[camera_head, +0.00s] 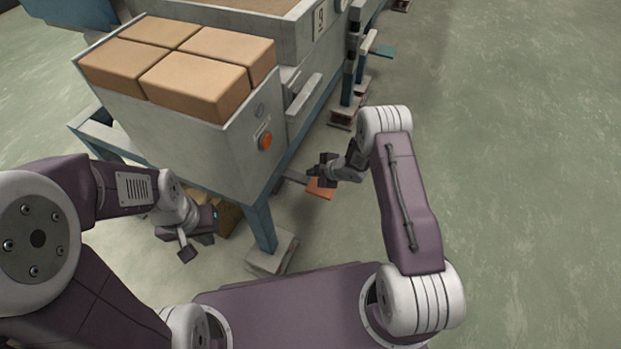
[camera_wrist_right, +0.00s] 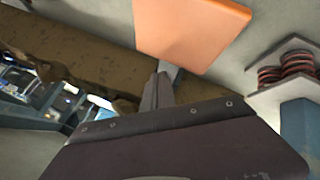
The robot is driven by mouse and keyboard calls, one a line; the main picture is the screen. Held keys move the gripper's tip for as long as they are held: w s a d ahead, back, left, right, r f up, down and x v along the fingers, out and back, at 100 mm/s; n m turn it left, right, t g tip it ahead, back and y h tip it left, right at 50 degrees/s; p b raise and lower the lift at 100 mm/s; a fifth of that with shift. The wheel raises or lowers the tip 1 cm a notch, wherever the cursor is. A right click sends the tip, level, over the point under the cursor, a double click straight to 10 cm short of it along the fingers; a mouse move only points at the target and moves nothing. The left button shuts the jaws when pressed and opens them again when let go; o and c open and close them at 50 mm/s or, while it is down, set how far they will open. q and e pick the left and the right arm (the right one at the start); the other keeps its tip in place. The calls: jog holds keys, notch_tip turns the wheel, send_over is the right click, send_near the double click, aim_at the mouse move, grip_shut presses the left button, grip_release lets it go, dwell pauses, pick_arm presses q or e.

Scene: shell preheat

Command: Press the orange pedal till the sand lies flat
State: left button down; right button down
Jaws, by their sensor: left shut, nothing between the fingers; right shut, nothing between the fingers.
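The orange pedal (camera_head: 320,188) sticks out low beside the grey machine, above the floor. My right gripper (camera_head: 314,173) is shut and empty, just above the pedal in the head view. In the right wrist view the orange pedal (camera_wrist_right: 188,32) lies beyond the shut fingertips (camera_wrist_right: 158,78); I cannot tell whether they touch it. A brown surface, perhaps the sand, (camera_head: 262,5) shows in the machine's top trough, cut off by the frame edge; its flatness cannot be judged. My left gripper (camera_head: 187,252) is shut and empty, low at the left, away from the pedal.
A grey bin (camera_head: 190,150) holds several tan blocks (camera_head: 195,85) and has an orange button (camera_head: 265,141) on its side. A blue leg (camera_head: 262,222) on a foot plate (camera_head: 272,254) stands left of the pedal. A teal pedal (camera_head: 384,51) is farther back. The floor to the right is clear.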

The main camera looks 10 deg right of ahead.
aim_at(316, 183)
dwell(0.6)
jog(key=shift+f, duration=0.45)
jog(key=shift+s+d+f+b, duration=0.1)
jog(key=shift+d+f+b, duration=0.05)
jog(key=shift+f+b, duration=1.05)
jog(key=shift+s+d+f+b, duration=0.1)
jog(key=shift+f+b, duration=0.7)
jog(key=shift+f, duration=0.65)
dwell(1.6)
jog(key=shift+r, duration=0.1)
jog(key=shift+r+p, duration=2.6)
jog(key=shift+r, duration=0.15)
jog(key=shift+w+a+r, duration=0.1)
